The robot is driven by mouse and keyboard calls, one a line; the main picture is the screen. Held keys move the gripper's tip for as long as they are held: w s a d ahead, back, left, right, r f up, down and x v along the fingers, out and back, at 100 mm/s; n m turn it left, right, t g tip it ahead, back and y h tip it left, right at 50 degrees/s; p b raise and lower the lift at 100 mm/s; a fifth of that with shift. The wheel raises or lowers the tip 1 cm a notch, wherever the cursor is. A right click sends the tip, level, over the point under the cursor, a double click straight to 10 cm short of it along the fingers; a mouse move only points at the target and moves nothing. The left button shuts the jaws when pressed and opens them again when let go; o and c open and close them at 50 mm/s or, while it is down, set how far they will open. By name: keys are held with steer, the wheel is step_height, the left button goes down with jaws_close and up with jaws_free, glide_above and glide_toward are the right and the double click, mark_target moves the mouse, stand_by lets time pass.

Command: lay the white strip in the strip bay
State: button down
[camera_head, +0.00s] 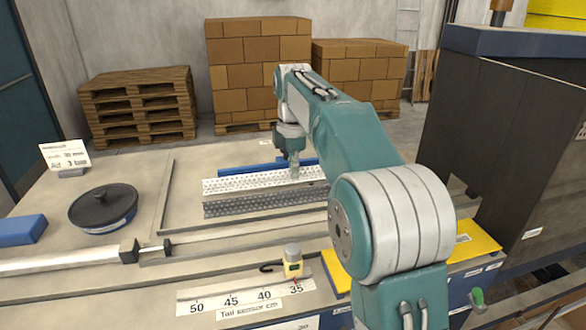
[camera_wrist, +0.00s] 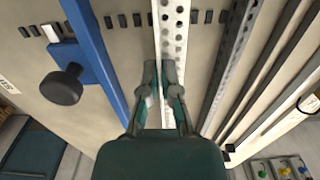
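The white strip (camera_head: 240,184) is a long perforated metal profile lying across the table; in the wrist view it runs up the middle (camera_wrist: 176,22). My gripper (camera_head: 293,174) is at its right part in the head view. In the wrist view my gripper (camera_wrist: 160,68) has its fingers close together, one on each side of the strip's thin upright edge, seemingly pinching it. I cannot make out a gap there. The strip looks low, near the table. No part is clearly marked as the strip bay.
A dark perforated rail (camera_head: 255,204) lies in front, parallel to the strip. A blue bar (camera_head: 240,170) lies behind; its black knob (camera_wrist: 62,86) shows in the wrist view.

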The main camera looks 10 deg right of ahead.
steer(key=shift+f, duration=0.6)
stand_by(1.2)
steer(key=c, duration=0.7)
jaws_free()
steer(key=shift+r, duration=3)
